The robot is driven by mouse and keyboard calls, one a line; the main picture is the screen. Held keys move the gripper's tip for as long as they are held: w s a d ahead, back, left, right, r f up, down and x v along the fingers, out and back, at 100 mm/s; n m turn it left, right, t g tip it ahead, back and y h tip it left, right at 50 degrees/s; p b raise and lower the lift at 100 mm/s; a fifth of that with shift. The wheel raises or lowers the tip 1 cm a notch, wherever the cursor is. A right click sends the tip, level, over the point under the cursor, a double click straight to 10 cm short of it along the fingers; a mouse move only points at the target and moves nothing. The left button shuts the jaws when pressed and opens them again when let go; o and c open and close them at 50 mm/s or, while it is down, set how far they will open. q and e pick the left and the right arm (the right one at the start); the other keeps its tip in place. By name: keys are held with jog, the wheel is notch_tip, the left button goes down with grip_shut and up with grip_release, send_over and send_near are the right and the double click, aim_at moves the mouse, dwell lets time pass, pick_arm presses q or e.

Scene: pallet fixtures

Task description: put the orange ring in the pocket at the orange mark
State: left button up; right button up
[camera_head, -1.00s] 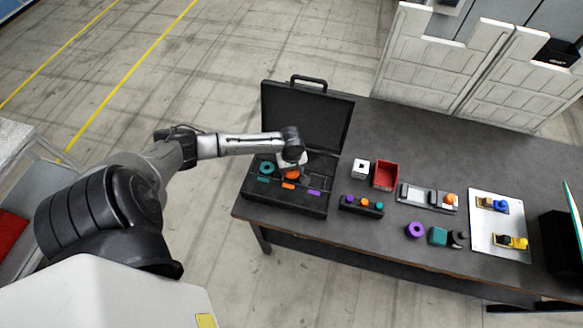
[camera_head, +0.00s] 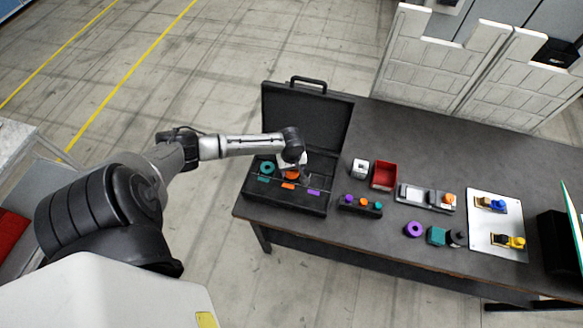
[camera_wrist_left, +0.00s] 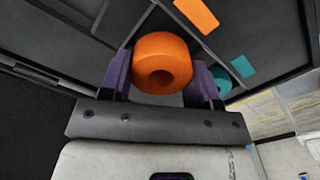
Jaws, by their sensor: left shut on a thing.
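My left gripper (camera_head: 291,170) is shut on the orange ring (camera_head: 291,175), over the middle of the open black case (camera_head: 307,206). In the left wrist view, the orange ring (camera_wrist_left: 162,52) sits between the purple fingers of the gripper (camera_wrist_left: 161,78), its hole showing. The orange mark (camera_head: 288,186) is on the case just in front of the ring; it also shows in the left wrist view (camera_wrist_left: 197,15). The pocket at that mark is mostly hidden by the gripper and ring, so I cannot tell whether the ring touches its floor. My right gripper is out of view.
A teal ring (camera_head: 267,167) lies in the case by the teal mark (camera_head: 264,180). The purple mark (camera_head: 313,192) is at the right. The raised lid (camera_head: 306,118) stands behind the arm. A red bin (camera_head: 383,175) and a purple ring (camera_head: 413,229) are on the table.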

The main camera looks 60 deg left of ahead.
pick_arm(q)
jog(key=shift+f, duration=0.4)
jog(key=shift+f+b, duration=0.4)
jog(key=shift+f, duration=0.05)
jog(key=o, duration=1.3)
jog(key=shift+o, duration=0.2)
jog(key=shift+r+p, duration=0.4)
jog(key=shift+p, duration=0.1)
notch_tip(320, 180, up, 6)
jog(key=p, duration=0.7)
jog(key=shift+f, duration=0.15)
notch_tip(320, 180, up, 3)
jog(key=p, duration=0.3)
jog(key=shift+f, duration=0.2)
